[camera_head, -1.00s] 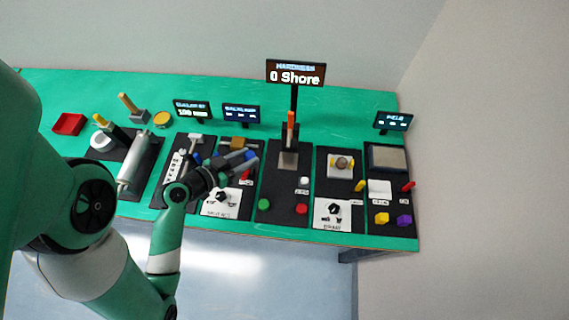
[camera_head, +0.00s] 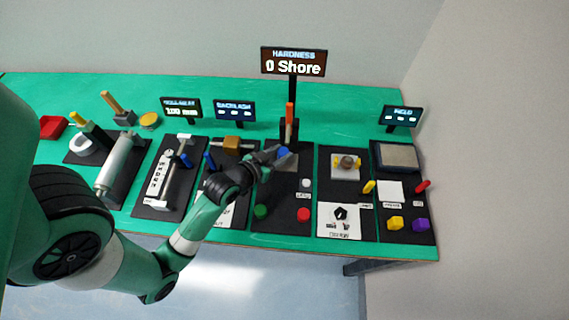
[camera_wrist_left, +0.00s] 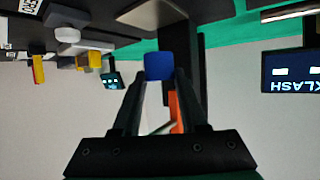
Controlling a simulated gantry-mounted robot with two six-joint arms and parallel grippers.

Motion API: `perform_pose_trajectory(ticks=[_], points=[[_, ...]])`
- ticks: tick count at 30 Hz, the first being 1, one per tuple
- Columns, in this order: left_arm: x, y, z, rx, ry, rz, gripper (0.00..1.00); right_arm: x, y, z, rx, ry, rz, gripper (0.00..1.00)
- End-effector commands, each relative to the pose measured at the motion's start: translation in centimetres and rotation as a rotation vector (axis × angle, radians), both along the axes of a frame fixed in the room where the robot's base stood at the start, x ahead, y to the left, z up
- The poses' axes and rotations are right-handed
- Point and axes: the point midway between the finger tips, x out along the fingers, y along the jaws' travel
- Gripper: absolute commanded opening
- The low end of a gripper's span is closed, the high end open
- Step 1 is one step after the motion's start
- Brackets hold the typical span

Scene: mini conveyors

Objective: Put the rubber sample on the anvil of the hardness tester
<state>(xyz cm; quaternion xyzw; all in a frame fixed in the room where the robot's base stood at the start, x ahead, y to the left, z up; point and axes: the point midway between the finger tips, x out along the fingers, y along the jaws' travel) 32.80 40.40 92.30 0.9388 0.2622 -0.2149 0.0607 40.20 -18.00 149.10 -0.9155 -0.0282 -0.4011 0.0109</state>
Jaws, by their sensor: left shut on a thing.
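The hardness tester (camera_head: 289,130) stands behind its black base, with an orange-red tip on its post and a display (camera_head: 293,62) reading 0 Shore. The blue rubber sample (camera_head: 284,151) is between the fingers of my left gripper (camera_head: 276,155), over the grey anvil plate, which is mostly hidden behind the gripper. In the left wrist view the blue sample (camera_wrist_left: 158,66) sits between the fingertips, with a grey plate (camera_wrist_left: 150,14) beyond it. I cannot tell whether the sample touches the plate. My right gripper is not in view.
A white button (camera_head: 305,183), a green button (camera_head: 261,211) and a red button (camera_head: 303,214) sit on the tester's base. The backlash station (camera_head: 233,146) is to the left. A station with a white plate (camera_head: 345,165) is to the right.

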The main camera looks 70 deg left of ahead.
Motion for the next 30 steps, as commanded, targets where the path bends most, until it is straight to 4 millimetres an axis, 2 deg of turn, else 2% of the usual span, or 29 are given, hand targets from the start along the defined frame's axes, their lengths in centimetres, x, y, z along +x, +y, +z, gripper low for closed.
perform_pose_trajectory(ticks=[1,8,10,12,14,24,25,29,30], points=[[0.4,0.0,-0.6,0.000,-0.001,-0.001,0.00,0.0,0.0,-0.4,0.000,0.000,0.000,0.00],[1.0,0.1,-1.3,0.000,0.000,0.000,0.00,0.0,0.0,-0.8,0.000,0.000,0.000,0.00],[1.6,0.1,-2.4,0.000,0.000,-0.001,0.00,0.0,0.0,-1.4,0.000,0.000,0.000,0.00],[1.4,0.1,-4.0,-0.003,0.002,0.002,0.00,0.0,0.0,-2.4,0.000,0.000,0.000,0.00],[1.4,0.1,-4.8,-0.002,0.001,0.002,0.00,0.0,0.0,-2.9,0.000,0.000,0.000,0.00],[1.4,0.1,-5.0,-0.001,0.001,0.001,0.00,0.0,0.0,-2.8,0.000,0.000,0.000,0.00],[1.4,0.1,-4.9,-0.001,0.001,0.001,0.48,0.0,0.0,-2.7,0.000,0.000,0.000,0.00],[1.4,0.1,-4.9,-0.001,0.001,0.001,0.71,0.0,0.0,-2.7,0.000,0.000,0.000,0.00],[1.4,0.1,-4.9,-0.001,0.001,0.001,0.72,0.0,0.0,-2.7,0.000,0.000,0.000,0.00]])
